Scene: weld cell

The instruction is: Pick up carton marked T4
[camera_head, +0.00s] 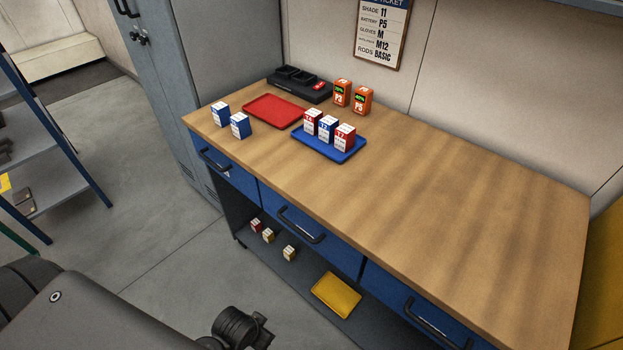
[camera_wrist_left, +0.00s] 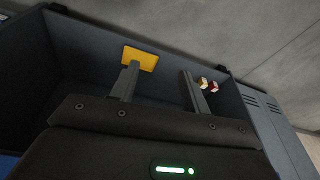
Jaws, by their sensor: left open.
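Three cartons stand in a row on the blue tray (camera_head: 316,149): a dark red and white one (camera_head: 310,122), a blue and white one (camera_head: 327,129) and a red and white one (camera_head: 345,137). Two blue and white cartons, one (camera_head: 220,114) and another (camera_head: 239,126), stand at the bench's left end. Small red and yellowish cartons (camera_head: 268,236) stand on the lower shelf. The markings are too small to read surely. My left gripper (camera_wrist_left: 158,78) is open and empty, facing the lower shelf in the wrist view; small cartons (camera_wrist_left: 208,85) show beyond its right finger.
The yellow tray (camera_head: 337,295) on the lower shelf is empty; it also shows in the wrist view (camera_wrist_left: 141,58). A red tray (camera_head: 273,111) on the bench is empty. A black charger (camera_head: 300,84) and two orange batteries (camera_head: 352,97) stand behind. The bench's right half is clear.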

